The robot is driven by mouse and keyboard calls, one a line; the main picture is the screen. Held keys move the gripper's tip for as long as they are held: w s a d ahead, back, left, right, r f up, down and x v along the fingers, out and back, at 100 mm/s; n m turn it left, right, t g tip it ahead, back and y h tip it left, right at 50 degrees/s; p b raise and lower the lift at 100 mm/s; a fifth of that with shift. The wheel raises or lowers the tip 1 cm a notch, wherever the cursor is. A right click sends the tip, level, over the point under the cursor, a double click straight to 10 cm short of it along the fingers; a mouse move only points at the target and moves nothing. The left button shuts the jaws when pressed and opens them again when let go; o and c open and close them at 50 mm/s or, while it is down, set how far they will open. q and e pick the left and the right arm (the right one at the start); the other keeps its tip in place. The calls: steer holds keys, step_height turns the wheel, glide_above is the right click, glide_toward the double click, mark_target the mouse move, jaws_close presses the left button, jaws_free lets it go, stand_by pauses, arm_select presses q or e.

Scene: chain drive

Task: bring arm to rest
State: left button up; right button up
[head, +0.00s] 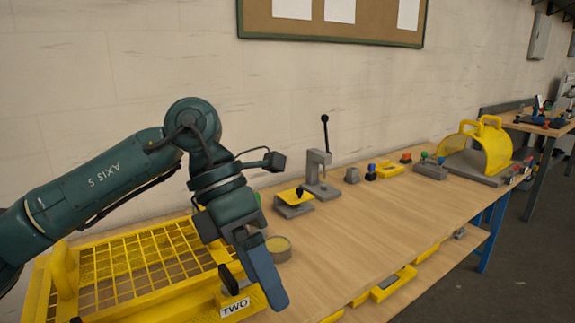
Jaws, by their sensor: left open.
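My left arm comes in from the left, dark green, and bends down over the near end of the workbench (360,230). My left gripper (248,283) is open, fingers pointing down, one finger blue and one dark. No object shows between the fingers. It hangs in front of a yellow part with a label reading TWO (236,308), at the right edge of the yellow mesh tray (130,265). Whether the fingers touch that part I cannot tell. My right gripper is not in view.
A grey lever press (320,170) and a small yellow-topped fixture (293,200) stand behind. A yellow guard (487,148) is at the far end. The bench middle is clear.

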arm_select(q)
steer(key=s+d+r+n+g+h+p, duration=0.15)
steer(key=s+d+n+g+h, duration=0.35)
steer(key=d+h, duration=0.6)
steer(key=w+a+f+n+t+y, duration=0.1)
steer(key=w+a+f+n+t, duration=0.45)
steer(key=n+t, duration=0.85)
steer(key=w+a+f+n+t, duration=0.45)
steer(key=f+n+t, duration=0.25)
steer(key=n+t, duration=0.7)
steer(key=s+a+f+n+g+y, duration=0.3)
steer(key=s+a+f+n, duration=0.1)
steer(key=f, duration=0.4)
steer(key=s+a+f+n+g+y+p, duration=0.1)
steer(key=s+a+f+n+g+y, duration=0.2)
steer(key=f, duration=0.5)
steer(key=s+a+f+n+g+y, duration=0.2)
steer(key=s+a+f+n+y, duration=0.2)
steer(key=f, duration=0.5)
steer(key=s+n+y, duration=0.1)
steer(key=s+n, duration=0.1)
steer(key=s, duration=0.1)
steer(key=shift+s+a+g, duration=0.25)
steer(key=shift+a+g, duration=0.15)
